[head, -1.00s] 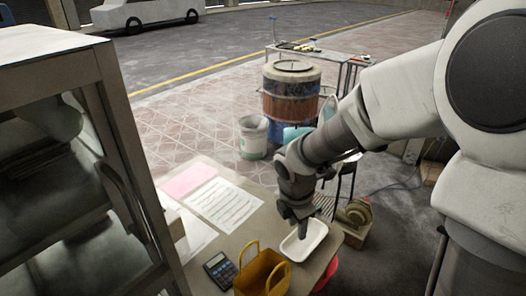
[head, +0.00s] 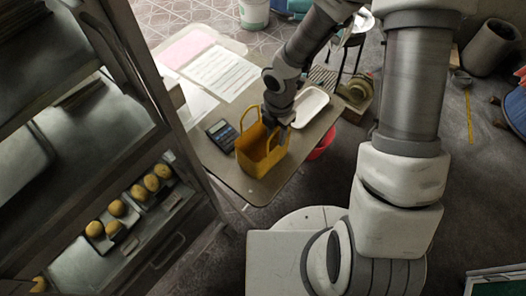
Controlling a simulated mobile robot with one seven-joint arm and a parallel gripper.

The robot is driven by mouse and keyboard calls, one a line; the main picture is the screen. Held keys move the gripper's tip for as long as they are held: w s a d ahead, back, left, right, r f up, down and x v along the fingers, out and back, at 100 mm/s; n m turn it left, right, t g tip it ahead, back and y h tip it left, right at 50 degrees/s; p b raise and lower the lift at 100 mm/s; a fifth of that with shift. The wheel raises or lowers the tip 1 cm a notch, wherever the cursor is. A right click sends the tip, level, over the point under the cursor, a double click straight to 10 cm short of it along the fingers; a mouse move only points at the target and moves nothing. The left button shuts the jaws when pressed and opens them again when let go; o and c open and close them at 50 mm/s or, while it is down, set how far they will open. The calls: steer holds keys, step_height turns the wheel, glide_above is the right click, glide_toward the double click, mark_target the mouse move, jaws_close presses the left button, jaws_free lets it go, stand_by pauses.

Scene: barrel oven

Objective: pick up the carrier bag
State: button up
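The yellow carrier bag (head: 251,160) stands upright and open-topped on the table, near its front edge, with its handle loops raised. My gripper (head: 277,124) points down at the bag's upper right side, close to the handles and overlapping the bag's rim in the picture. The fingers are small and dark, so I cannot tell whether they are open or shut, or whether they touch a handle.
A calculator (head: 222,134) lies left of the bag, and a white tray (head: 309,106) lies behind it to the right. Papers (head: 221,74) cover the table's far part. A glass cabinet with buns (head: 117,208) stands at left. A red object (head: 322,143) is below the table edge.

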steer(key=shift+w+d+f+b, duration=0.1)
steer(key=shift+w+f+b, duration=0.1)
steer(key=shift+f, duration=1.35)
steer(key=shift+w+f+b, duration=0.1)
steer(key=shift+f+b, duration=0.1)
steer(key=shift+f, duration=1.3)
jaws_close()
